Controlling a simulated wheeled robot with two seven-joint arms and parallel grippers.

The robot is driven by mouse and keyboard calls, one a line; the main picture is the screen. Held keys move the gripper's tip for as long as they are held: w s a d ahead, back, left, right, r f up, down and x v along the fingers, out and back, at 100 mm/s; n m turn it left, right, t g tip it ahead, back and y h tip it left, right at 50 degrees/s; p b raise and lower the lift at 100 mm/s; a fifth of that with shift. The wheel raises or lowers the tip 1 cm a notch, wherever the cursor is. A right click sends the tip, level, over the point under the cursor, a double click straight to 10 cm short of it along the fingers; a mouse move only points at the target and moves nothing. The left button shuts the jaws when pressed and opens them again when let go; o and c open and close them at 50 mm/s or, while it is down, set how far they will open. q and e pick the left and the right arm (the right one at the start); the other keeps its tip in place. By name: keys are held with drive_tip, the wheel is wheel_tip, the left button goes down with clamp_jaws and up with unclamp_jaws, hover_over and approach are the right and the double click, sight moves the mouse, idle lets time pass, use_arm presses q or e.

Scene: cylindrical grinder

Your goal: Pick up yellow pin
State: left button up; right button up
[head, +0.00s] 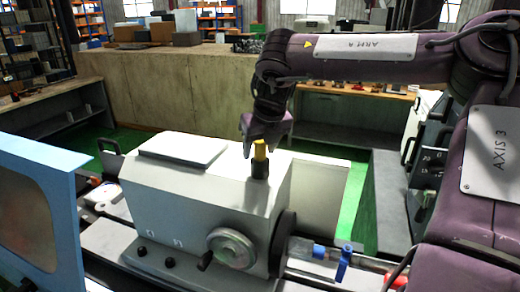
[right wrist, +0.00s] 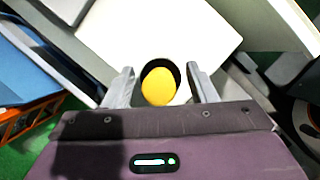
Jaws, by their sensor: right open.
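The yellow pin (head: 260,149) stands upright in a dark round holder (head: 259,169) on top of the white grinder headstock (head: 190,180). In the right wrist view the yellow pin (right wrist: 159,87) shows as a rounded top end between my fingers, with the dark holder around it. My right gripper (head: 258,142) is at the pin's upper part in the head view. In the right wrist view my right gripper (right wrist: 160,88) is open, one finger on each side of the pin, with visible gaps. My left gripper is in neither view.
A flat grey-white plate (head: 184,149) lies on the headstock beside the pin. A handwheel (head: 231,247) sticks out at the front, and a blue lever (head: 344,262) stands to the right. A blue-framed panel (head: 40,210) is at the left. The green floor shows behind.

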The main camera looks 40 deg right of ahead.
drive_tip(key=shift+s+a+r, duration=0.1)
drive_tip(key=shift+c, duration=1.3)
clamp_jaws()
